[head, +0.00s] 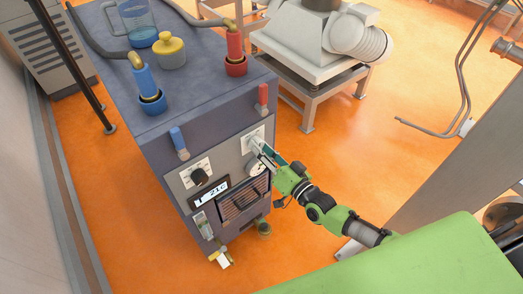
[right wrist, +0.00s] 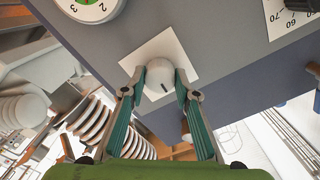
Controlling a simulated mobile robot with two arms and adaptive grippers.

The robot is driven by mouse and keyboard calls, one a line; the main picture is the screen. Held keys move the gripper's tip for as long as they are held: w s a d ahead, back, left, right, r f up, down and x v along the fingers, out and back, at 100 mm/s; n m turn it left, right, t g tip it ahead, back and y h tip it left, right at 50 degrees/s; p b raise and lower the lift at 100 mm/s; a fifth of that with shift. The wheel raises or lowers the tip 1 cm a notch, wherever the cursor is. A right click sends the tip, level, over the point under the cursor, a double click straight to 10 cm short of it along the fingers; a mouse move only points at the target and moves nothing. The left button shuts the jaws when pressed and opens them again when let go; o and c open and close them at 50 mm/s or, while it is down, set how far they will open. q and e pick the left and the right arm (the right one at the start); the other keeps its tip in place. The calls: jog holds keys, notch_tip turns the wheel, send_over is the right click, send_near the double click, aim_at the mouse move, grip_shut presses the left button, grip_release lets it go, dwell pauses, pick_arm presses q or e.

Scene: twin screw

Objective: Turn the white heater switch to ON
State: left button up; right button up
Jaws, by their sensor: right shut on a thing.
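The white heater switch (right wrist: 159,74) is a round white knob with a short dark mark, on a white square plate (right wrist: 183,57) in the right wrist view. In the head view the plate (head: 250,133) sits on the upper right of the heater's grey front panel. My right gripper (right wrist: 158,92) is shut on the switch, with one finger on each side of the knob. In the head view my right gripper (head: 262,151) reaches the panel from the lower right and hides most of the knob. I cannot read any ON label. My left gripper is not in view.
The heater's front also carries a black dial (head: 199,176), a display (head: 209,192), a blue lever (head: 179,141) and a red lever (head: 263,97). A round gauge (right wrist: 90,6) is near the switch. Hoses and a glass jug (head: 139,22) are on top. Orange floor lies right.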

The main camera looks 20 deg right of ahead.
jog(key=m+b, duration=0.1)
jog(key=m, duration=0.4)
jog(key=shift+f+b, duration=0.1)
jog(key=shift+b, duration=0.25)
jog(key=shift+m, duration=0.3)
jog(key=o, duration=1.1)
jog(key=v, duration=1.2)
